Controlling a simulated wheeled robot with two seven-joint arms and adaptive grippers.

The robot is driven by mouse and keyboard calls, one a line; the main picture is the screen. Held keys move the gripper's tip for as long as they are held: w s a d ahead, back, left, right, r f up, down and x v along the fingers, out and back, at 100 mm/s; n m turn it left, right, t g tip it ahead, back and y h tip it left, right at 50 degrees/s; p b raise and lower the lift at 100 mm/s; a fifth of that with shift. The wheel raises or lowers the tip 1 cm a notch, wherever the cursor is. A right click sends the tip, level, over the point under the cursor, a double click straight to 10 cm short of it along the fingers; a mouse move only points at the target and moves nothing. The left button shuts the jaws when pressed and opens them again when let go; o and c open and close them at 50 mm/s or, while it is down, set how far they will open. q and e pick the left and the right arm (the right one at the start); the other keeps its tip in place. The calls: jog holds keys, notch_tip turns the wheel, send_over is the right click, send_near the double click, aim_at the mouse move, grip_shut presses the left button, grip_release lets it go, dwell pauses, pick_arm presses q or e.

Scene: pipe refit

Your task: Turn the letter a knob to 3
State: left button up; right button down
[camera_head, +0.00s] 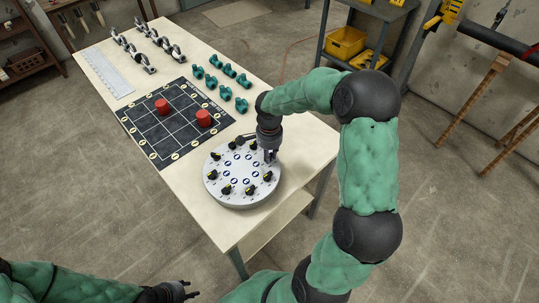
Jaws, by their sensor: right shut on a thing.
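A round light grey dial plate (243,200) sits near the front right edge of the table. Several black knobs with yellow marks, such as one knob (226,190), stand in a ring on it, with dark blue round marks inside the ring. The letters and numbers are too small to read. My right gripper (270,157) points down at the plate's far right side and is shut on a knob there, which it mostly hides. My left gripper (190,290) is low at the bottom of the view, off the table; its finger opening is unclear.
A black grid board (140,120) with two red cylinders (204,118) lies behind the plate. Several green pipe fittings (212,81), metal clamps (175,52) and a ruler (104,73) lie further back. A cart with a yellow bin (345,42) stands behind. The table's (230,235) front corner is bare.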

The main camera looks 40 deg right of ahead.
dwell(0.4)
jog(key=c, duration=1.1)
grip_release()
jog(key=shift+c, duration=0.2)
jog(key=shift+r, duration=0.15)
notch_tip(320, 180, up, 12)
